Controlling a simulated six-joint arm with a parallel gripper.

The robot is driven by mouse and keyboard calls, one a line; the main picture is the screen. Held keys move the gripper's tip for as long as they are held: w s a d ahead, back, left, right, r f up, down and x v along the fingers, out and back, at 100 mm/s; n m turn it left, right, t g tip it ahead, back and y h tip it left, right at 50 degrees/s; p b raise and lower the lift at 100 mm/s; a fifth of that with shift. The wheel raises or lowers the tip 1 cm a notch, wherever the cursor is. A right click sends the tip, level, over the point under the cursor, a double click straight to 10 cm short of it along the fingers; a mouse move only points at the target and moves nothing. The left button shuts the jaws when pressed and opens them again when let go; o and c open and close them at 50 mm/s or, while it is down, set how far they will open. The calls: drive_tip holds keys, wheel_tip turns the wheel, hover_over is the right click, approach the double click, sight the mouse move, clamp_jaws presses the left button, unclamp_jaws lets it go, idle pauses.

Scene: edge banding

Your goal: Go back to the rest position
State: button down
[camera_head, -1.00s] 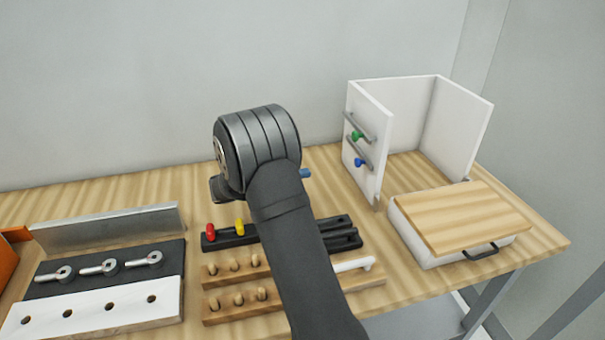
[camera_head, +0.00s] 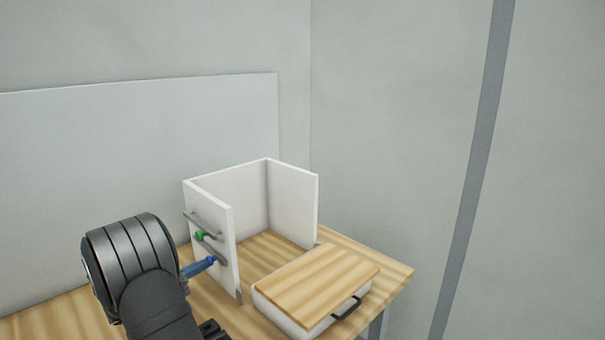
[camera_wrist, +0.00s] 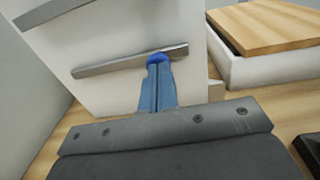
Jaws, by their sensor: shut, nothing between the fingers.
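My gripper (camera_head: 203,265) has two slim blue fingers, closed together. In the wrist view the fingertips (camera_wrist: 158,72) point at a blue knob (camera_wrist: 157,58) on the lower grey rail of a white panel. The tips overlap the knob in the picture; I cannot tell whether they touch it. In the head view the blue knob (camera_head: 211,260) is just beyond the fingertips, and a green knob (camera_head: 200,236) sits above it on the same panel. My dark wrist hides part of the wooden table.
The white panel (camera_head: 226,240) is the left wall of an open-topped white cabinet. A white box with a wooden lid (camera_head: 318,278) and dark handle lies in front of it on the right. The wooden table (camera_head: 393,280) ends at the right. Space above the cabinet is free.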

drive_tip(key=shift+s+a, duration=0.45)
drive_tip(key=s+a+m, duration=0.8)
drive_tip(key=s+a, duration=0.1)
drive_tip(key=a, duration=0.2)
drive_tip(key=shift+s, duration=0.4)
idle(2.0)
drive_tip(key=shift+r, duration=0.1)
